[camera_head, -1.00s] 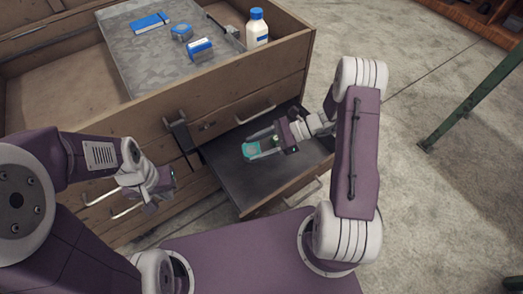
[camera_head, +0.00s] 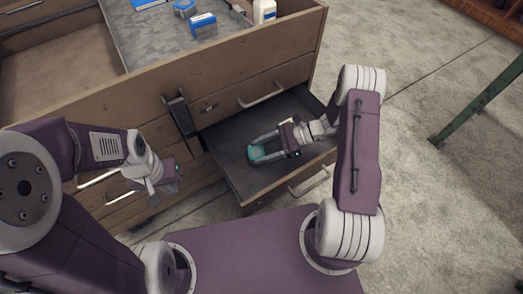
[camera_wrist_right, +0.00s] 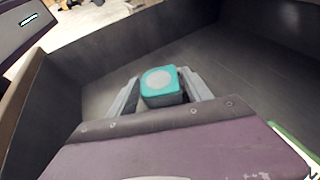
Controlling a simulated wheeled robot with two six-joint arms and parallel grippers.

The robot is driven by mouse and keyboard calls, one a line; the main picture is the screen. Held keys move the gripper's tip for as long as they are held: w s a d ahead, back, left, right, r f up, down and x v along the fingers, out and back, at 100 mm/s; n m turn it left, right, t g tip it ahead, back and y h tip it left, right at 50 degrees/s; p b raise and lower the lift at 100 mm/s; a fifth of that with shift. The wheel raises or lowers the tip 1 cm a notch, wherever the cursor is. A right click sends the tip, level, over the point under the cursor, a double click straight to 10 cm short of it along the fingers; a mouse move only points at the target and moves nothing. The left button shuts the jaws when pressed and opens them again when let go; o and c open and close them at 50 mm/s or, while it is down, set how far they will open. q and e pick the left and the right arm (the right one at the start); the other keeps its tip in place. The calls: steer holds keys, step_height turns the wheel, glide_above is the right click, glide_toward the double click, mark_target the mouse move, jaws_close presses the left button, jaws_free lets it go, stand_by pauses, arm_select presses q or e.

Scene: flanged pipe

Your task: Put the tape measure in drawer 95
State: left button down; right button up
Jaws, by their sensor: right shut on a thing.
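The tape measure (camera_head: 256,153) is a small teal block with a grey round face. It also shows in the right wrist view (camera_wrist_right: 160,86), between the two grey fingers. My right gripper (camera_head: 262,149) is shut on it and holds it inside the open drawer (camera_head: 233,168), which has a dark floor. I cannot tell whether the tape measure touches the drawer floor. No number is readable on the drawer. My left gripper (camera_head: 166,180) is empty in front of the cabinet's left drawers; its fingertips are too small and turned to read.
The wooden cabinet (camera_head: 150,90) has handles on its front. On its top, a grey metal sheet (camera_head: 150,45) bears blue items (camera_head: 203,25), with a white bottle (camera_head: 264,11) beside it. A green post (camera_head: 480,100) stands at the right. Concrete floor lies clear between.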

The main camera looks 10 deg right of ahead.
steer(key=o, duration=1.6)
steer(key=shift+o, duration=0.2)
steer(key=p+v, duration=0.4)
steer(key=v, duration=0.7)
steer(key=shift+w+d+r, duration=0.1)
steer(key=shift+d+r, duration=0.1)
steer(key=shift+d, duration=0.3)
